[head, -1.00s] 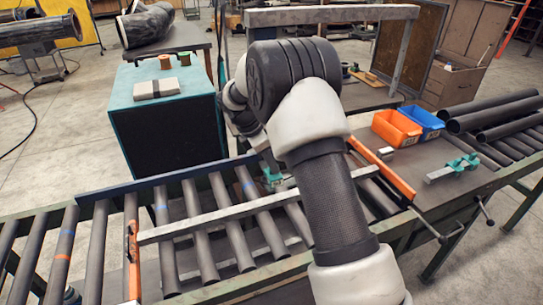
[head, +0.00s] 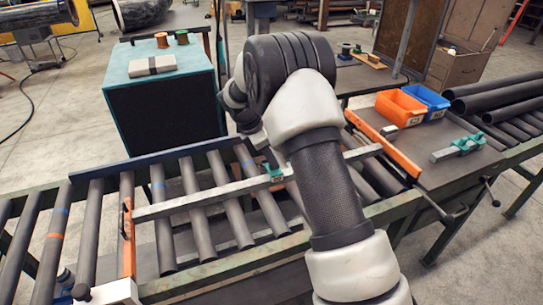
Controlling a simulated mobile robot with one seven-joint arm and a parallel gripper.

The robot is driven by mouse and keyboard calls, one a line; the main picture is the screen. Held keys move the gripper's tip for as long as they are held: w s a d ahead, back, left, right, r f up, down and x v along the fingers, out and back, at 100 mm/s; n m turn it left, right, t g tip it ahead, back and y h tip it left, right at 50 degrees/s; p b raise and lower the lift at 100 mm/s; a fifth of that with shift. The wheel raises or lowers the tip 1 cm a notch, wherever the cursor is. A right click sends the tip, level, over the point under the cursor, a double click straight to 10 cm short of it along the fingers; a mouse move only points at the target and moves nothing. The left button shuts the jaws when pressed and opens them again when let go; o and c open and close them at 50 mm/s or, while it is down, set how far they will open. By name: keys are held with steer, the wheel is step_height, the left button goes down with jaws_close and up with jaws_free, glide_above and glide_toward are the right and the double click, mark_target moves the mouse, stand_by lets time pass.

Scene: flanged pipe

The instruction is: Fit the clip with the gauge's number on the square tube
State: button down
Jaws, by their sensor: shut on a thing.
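The grey square tube (head: 200,204) lies slantwise across the rollers, between an orange upright at the left (head: 128,230) and an orange bar at the right (head: 382,142). A small green clip (head: 274,173) is at the tube, left of my forearm; I cannot tell whether it is seated on it. My gripper (head: 264,150) is just above, shut on the green clip and mostly hidden behind my arm. Another green piece (head: 466,143) sits on a short grey bar on the right-hand board. No number can be read, and I cannot pick out the gauge.
An orange bin (head: 400,107) and a blue bin (head: 428,101) stand at the back of the board, with unreadable labels. Dark pipes (head: 497,97) lie behind right. A teal-edged box (head: 165,105) with a grey block (head: 152,66) stands behind the conveyor. A clamp handle (head: 440,212) juts from the front rail.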

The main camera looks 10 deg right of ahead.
steer(key=shift+f, duration=0.75)
steer(key=shift+f, duration=0.55)
stand_by(0.4)
steer(key=c, duration=1.7)
jaws_free()
steer(key=shift+v, duration=8.7)
steer(key=shift+d+r, duration=0.15)
